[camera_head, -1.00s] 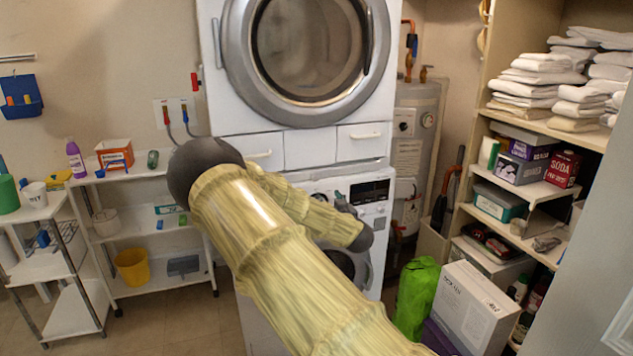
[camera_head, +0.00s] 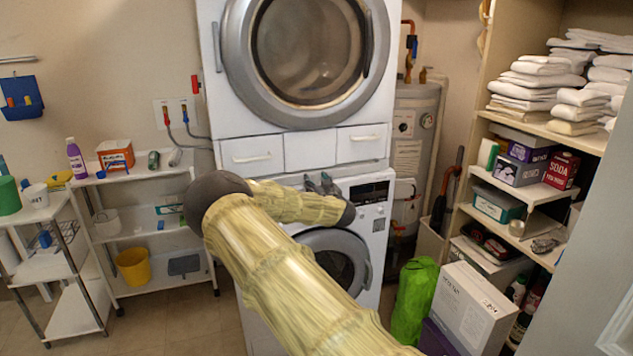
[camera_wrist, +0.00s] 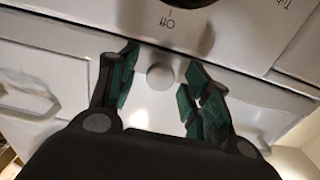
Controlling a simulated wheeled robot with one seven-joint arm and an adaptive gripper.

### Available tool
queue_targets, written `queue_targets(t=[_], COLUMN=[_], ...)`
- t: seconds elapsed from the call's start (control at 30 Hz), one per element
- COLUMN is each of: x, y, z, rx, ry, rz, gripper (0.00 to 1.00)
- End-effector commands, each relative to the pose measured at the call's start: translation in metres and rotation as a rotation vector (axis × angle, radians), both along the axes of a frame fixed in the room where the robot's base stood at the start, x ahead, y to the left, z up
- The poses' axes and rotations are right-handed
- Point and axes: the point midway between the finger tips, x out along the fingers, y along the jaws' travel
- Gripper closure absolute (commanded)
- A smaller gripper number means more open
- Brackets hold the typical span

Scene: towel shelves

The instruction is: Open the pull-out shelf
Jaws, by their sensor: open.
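A narrow white panel (camera_head: 368,167), which looks like the pull-out shelf front, lies between the upper and lower machines. In the wrist view, a small round white knob (camera_wrist: 160,76) stands on a white front (camera_wrist: 152,108). My gripper (camera_head: 320,182) is at the top of the lower machine's front. In the wrist view, my gripper (camera_wrist: 161,60) is open, with one green-padded finger on each side of the knob and gaps between. I cannot tell the exact depth of the fingers around it. The shelf looks closed.
The lower machine (camera_head: 378,225) has a dial, seen upside down in the wrist view. A green bag (camera_head: 414,300) and a white box (camera_head: 468,310) stand on the floor at right.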

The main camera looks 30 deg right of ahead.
Motion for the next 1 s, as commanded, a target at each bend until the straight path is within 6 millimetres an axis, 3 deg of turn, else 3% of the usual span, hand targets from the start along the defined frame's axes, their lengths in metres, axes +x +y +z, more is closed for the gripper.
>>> queue_targets(t=[0.37, 0.63, 1.0], x=[0.0042, 0.0039, -0.0014], y=[-0.0007, -0.0007, 0.0005], z=[-0.0009, -0.0008, 0.0001], rx=[0.0, 0.0, 0.001], ry=[0.001, 0.001, 0.0], rz=[0.0, 0.0, -0.001], gripper=[0.51, 1.0, 1.0])
